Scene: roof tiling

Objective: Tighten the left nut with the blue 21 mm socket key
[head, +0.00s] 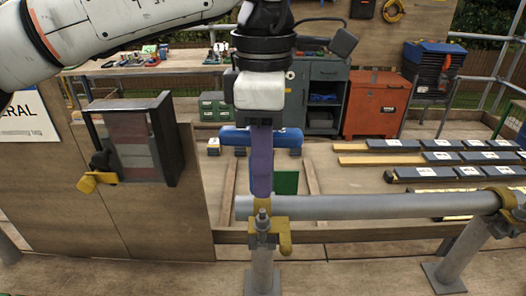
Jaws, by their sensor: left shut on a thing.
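My left gripper (260,119) points straight down in the middle of the head view, with its white body above its jaws. It is shut on the upright blue-violet socket key (261,165). The key's lower end meets the top of the yellow left coupler (284,238) in the picture. The left nut (262,214) shows on a threaded stud at the front of this coupler. I cannot tell whether the key's socket is touching the nut. My right gripper is not in view.
A grey horizontal tube (370,206) runs right to a second yellow coupler (509,200) on another post. A blue roll (289,138) lies behind the key. A plywood panel (145,222) with a dark holder (168,140) stands left. Tile stacks (440,175) lie at right.

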